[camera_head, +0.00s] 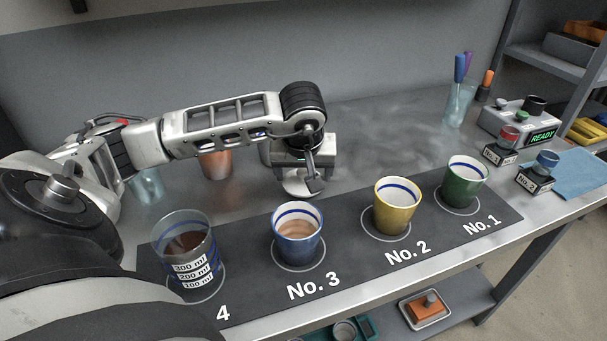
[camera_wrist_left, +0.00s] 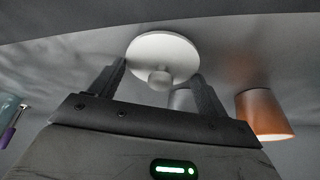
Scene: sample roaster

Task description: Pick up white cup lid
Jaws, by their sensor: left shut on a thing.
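The white cup lid (camera_wrist_left: 165,50) is a round disc with a small knob, between the fingers of my left gripper (camera_wrist_left: 162,80) in the left wrist view. In the head view the lid (camera_head: 296,184) shows as a pale disc under my left gripper (camera_head: 303,176), partly hidden by a finger. My left gripper is shut on the lid, behind the blue cup. I cannot tell whether the lid touches the table. My right gripper is not in view.
On the dark mat stand a glass beaker (camera_head: 183,243), a blue cup (camera_head: 298,238), a yellow cup (camera_head: 397,210) and a green cup (camera_head: 463,183). A copper cup (camera_head: 215,164) stands behind my left arm. The grey tabletop (camera_head: 385,140) is clear at the back centre.

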